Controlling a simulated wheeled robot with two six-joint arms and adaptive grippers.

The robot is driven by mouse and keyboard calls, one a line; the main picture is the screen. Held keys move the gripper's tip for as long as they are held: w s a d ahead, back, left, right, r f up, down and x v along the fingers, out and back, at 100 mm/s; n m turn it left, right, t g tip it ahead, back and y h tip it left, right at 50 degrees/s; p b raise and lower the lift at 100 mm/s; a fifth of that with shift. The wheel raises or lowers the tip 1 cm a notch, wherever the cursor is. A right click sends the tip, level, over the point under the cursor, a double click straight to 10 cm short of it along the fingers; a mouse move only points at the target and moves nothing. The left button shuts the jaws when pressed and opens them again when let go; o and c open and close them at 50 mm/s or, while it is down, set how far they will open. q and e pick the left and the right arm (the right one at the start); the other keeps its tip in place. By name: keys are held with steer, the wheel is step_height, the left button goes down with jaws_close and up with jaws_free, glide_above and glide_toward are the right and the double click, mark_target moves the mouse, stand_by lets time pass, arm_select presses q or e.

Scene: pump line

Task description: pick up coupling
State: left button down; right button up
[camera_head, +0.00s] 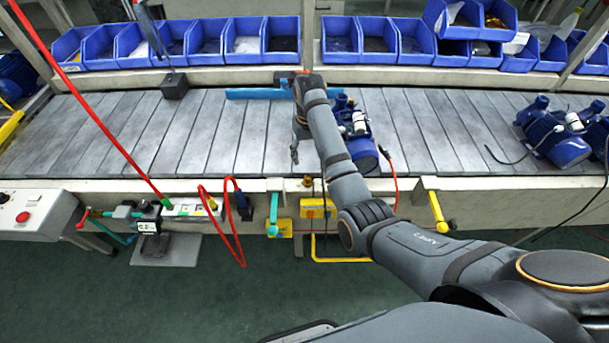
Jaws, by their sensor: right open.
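My right arm reaches from the lower right over the slatted conveyor (225,130). Its gripper (296,150) points down over the slats, left of a blue pump (362,150). The jaws are open, seen nearly edge-on, and I see nothing held between them. I cannot make out a coupling for certain; one may be hidden behind my arm or be too small to tell. A teal bar (255,93) lies across the far side of the conveyor, partly behind my wrist. My left gripper is out of view.
Blue bins (245,45) line the shelf behind the conveyor. A black block (174,86) with a pole sits at the left. Red hoses and tools hang at the front edge. The left slats are mostly clear.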

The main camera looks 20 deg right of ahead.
steer(key=shift+f, duration=0.25)
glide_above(308, 177)
steer(key=f, duration=0.4)
steer(key=shift+w+d+f, duration=0.15)
steer(key=shift+w+d, duration=0.1)
steer(key=shift+w, duration=0.05)
steer(key=shift+w+f, duration=0.1)
steer(key=shift+f, duration=0.1)
steer(key=shift+a+f+p, duration=0.1)
steer(key=shift+f+p, duration=0.1)
steer(key=shift+p, duration=0.15)
steer(key=f, duration=0.3)
steer(key=shift+s+a+f, duration=0.15)
steer(key=shift+s+f, duration=0.2)
steer(key=shift+f, duration=0.05)
steer(key=shift+w+f, duration=0.1)
steer(key=shift+f, duration=0.35)
steer(key=c, duration=1.3)
steer(key=shift+o, duration=0.2)
steer(key=shift+r+p, duration=0.15)
steer(key=shift+p, duration=0.2)
